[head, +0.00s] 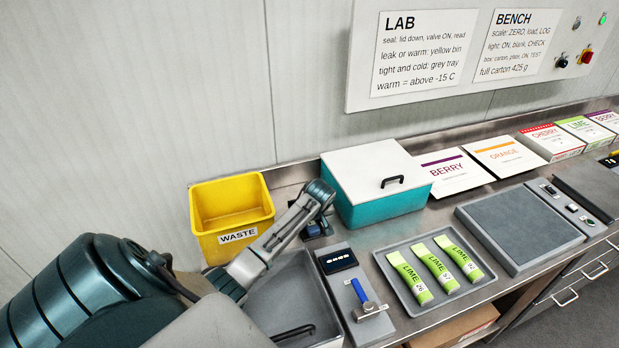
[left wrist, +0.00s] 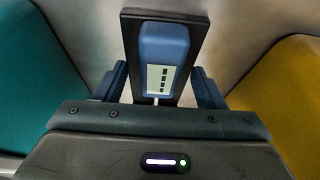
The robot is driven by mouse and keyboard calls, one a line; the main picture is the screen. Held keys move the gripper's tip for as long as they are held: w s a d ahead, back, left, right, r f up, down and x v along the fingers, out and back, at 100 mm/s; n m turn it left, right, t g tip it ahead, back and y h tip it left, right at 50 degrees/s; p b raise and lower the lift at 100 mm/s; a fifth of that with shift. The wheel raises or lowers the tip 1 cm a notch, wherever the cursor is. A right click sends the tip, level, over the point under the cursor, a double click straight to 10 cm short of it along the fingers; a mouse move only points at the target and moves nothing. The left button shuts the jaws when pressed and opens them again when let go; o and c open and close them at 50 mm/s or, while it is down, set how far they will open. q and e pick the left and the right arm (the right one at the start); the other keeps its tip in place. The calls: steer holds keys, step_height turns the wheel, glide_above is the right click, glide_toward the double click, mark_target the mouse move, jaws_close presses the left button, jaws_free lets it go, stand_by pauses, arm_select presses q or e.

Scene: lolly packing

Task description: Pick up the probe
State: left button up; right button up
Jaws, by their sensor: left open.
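The probe (left wrist: 166,45) is a blue handle with a small pale display and a thin metal stem, in the left wrist view. It rests against a dark upright holder (left wrist: 193,30). My left gripper (left wrist: 161,84) is open, with one finger on each side of the probe. I cannot tell whether the fingers touch it. In the head view my left gripper (head: 317,228) is low over the bench between the yellow waste bin and the teal box, and it mostly hides the probe. My right gripper is not in view.
The yellow waste bin (head: 205,215) stands left of the gripper and the teal box (head: 390,204) with a white lid stands right. In front are a valve panel (head: 371,327) with a blue handle and a grey tray (head: 397,290) holding three lime packs. A scale (head: 520,228) is farther right.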

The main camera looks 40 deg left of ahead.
arm_select(q)
steer(key=shift+c, duration=0.4)
steer(key=c, duration=1)
steer(key=shift+c, duration=0.2)
steer(key=shift+r, duration=0.1)
